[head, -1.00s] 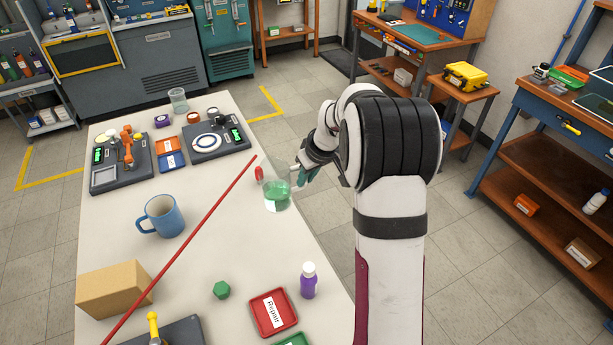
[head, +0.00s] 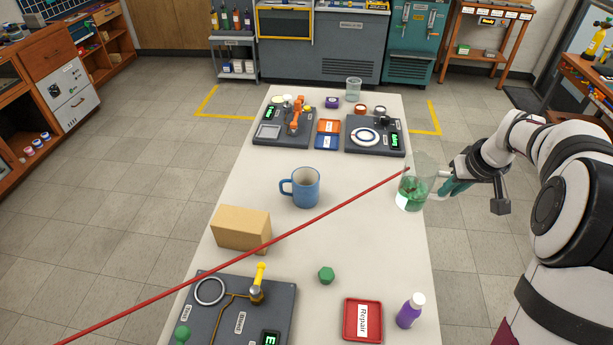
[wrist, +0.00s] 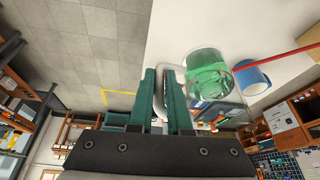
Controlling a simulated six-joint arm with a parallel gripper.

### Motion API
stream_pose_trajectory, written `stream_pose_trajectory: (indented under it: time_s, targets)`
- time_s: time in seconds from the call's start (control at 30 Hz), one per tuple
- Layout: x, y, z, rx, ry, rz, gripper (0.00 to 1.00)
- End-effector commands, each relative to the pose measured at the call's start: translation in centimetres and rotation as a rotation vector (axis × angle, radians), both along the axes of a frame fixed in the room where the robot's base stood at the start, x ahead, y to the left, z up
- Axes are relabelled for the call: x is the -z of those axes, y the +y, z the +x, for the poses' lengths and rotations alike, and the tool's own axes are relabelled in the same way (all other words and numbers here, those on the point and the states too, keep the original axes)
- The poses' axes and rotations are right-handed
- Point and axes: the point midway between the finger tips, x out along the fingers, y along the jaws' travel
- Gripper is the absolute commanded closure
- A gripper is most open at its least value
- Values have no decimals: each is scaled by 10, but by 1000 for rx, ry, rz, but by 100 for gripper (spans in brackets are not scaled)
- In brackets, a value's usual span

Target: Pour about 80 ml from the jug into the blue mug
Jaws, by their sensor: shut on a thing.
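The clear jug (head: 416,184) with green liquid stands out at the right edge of the white table in the head view. It looks about upright; I cannot tell whether its base touches the table. My gripper (head: 452,186) is to its right, shut on the jug's handle. In the wrist view, the green fingers (wrist: 164,95) close around the pale handle, with the jug (wrist: 208,75) to their right. The blue mug (head: 305,188) stands upright on the table, left of the jug and apart from it.
A cardboard box (head: 241,228) is front-left of the mug. Devices and a glass (head: 353,89) are at the back.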

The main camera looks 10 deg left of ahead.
Motion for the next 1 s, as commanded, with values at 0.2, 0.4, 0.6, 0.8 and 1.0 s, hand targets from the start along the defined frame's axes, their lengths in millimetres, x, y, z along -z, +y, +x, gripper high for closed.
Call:
stream_pose_trajectory:
  time_s: [0.2,0.4,0.6,0.8,1.0]
  targets:
    - [1,33,20,24,-1,-1,100]
    - [2,79,42,80,-1,1,100]
    - [4,148,64,179,-1,3,100]
    - [4,237,76,350,-2,5,100]
    - [3,309,71,517,-4,8,100]
